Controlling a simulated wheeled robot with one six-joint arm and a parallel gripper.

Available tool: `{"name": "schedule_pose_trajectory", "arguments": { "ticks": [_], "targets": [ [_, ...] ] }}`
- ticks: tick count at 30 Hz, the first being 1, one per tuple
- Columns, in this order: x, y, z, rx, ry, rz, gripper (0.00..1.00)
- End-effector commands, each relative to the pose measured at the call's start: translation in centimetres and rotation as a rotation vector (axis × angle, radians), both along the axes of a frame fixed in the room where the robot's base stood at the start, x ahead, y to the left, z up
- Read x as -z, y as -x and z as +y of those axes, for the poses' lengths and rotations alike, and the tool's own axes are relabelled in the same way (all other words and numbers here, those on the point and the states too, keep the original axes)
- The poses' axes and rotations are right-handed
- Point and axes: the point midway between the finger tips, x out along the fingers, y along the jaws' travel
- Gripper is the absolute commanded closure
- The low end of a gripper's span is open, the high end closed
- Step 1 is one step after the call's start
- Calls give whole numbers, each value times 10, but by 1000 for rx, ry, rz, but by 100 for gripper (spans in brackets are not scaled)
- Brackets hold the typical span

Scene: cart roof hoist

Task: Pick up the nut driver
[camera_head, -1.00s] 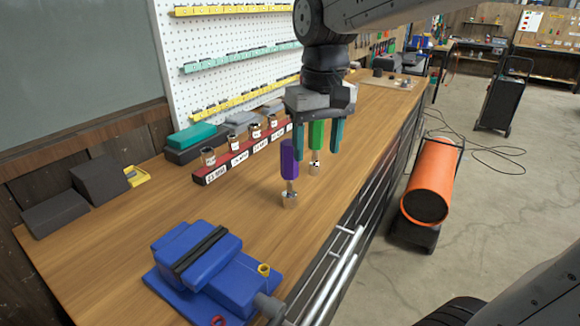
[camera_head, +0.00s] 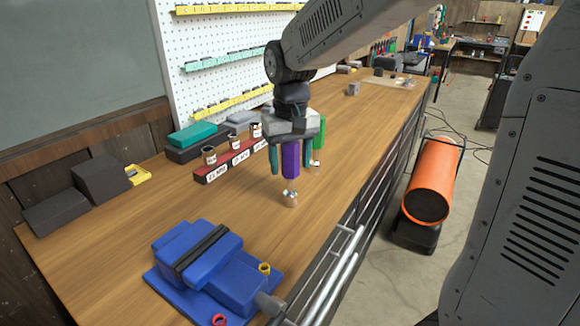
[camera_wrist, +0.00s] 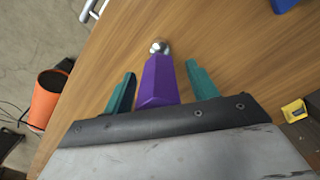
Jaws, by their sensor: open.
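A nut driver with a purple handle (camera_head: 290,160) stands upright on the wooden bench, its metal end (camera_head: 290,197) down. A second driver with a green handle (camera_head: 319,133) stands just behind it to the right. My gripper (camera_head: 291,172) points down with its two teal fingers open, one on each side of the purple handle. In the wrist view the purple handle (camera_wrist: 158,82) lies between the fingers (camera_wrist: 160,75), with a visible gap on each side. The silver end shows beyond the fingertips. The handle's top is hidden by the gripper body in the head view.
A blue vise (camera_head: 215,262) sits at the bench's front. A labelled dark red rack (camera_head: 210,173) with metal sockets stands left of the gripper. The wooden bench (camera_head: 130,230) is clear between them. An orange heater (camera_head: 432,180) stands on the floor at right.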

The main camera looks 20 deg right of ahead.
Motion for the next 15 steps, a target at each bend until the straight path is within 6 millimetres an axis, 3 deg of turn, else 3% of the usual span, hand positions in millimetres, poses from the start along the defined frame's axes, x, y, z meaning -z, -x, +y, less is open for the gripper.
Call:
{"name": "schedule_pose_trajectory", "arguments": {
  "ticks": [8, 15],
  "targets": [
    [5, 0, 0, 0, 0, -1, 42],
    [5, 0, 0, 0, 0, -1, 100]
  ]
}}
